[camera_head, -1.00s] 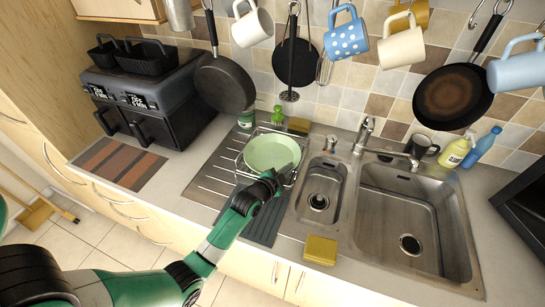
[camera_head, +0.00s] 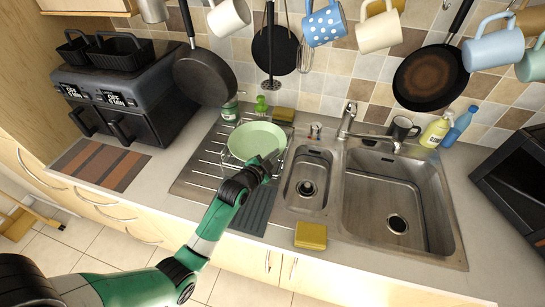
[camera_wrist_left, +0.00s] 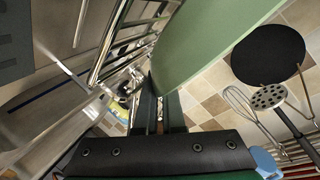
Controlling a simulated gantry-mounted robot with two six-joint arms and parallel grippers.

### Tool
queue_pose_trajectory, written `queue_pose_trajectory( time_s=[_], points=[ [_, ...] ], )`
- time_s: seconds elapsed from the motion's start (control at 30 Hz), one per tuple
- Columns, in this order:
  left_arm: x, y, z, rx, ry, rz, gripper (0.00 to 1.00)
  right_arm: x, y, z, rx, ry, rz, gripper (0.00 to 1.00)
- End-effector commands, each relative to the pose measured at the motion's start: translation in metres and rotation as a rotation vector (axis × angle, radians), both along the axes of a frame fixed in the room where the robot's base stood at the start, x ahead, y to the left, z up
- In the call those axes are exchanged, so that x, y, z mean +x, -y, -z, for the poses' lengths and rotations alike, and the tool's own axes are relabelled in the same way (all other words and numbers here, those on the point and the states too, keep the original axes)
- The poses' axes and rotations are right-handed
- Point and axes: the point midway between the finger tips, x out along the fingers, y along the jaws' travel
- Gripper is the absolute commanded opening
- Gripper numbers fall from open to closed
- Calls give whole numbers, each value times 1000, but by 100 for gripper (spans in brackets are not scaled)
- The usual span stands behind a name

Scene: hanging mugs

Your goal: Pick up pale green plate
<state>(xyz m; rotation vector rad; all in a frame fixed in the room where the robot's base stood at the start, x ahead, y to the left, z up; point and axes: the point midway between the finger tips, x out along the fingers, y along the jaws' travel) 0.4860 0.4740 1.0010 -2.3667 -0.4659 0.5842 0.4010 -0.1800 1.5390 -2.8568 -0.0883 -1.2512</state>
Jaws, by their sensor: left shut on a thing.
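The pale green plate (camera_head: 256,141) leans tilted at the wire dish rack (camera_head: 224,157) on the drainboard; I cannot tell whether it still touches the rack. My left gripper (camera_head: 271,166) is shut on the plate at its lower right edge. In the left wrist view the plate (camera_wrist_left: 205,38) fills the top middle, its edge running down to between the dark fingers of my left gripper (camera_wrist_left: 159,105). The rack's wires (camera_wrist_left: 115,45) pass close on the left there. My right gripper is out of view.
A two-basin sink (camera_head: 385,205) with a faucet (camera_head: 347,120) lies to the right. A yellow sponge (camera_head: 311,235) sits at the counter's front edge. Pans and mugs, such as the dotted blue mug (camera_head: 323,24), hang above.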

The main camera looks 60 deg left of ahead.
Motion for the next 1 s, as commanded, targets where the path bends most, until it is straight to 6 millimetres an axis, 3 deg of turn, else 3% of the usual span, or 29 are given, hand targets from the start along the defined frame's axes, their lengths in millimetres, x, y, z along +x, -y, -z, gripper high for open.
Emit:
queue_pose_trajectory(
  time_s=[0.07,0.3,0.43,0.7,1.0],
  points=[
    [0,0,-20,6,9,0,0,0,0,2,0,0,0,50],
    [-38,37,-80,5,7,2,0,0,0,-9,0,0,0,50],
    [-67,65,-101,1,-3,3,0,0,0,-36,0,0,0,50],
    [-98,95,-114,2,1,2,0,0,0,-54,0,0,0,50],
    [-101,97,-114,3,3,0,0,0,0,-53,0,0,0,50]
  ],
)
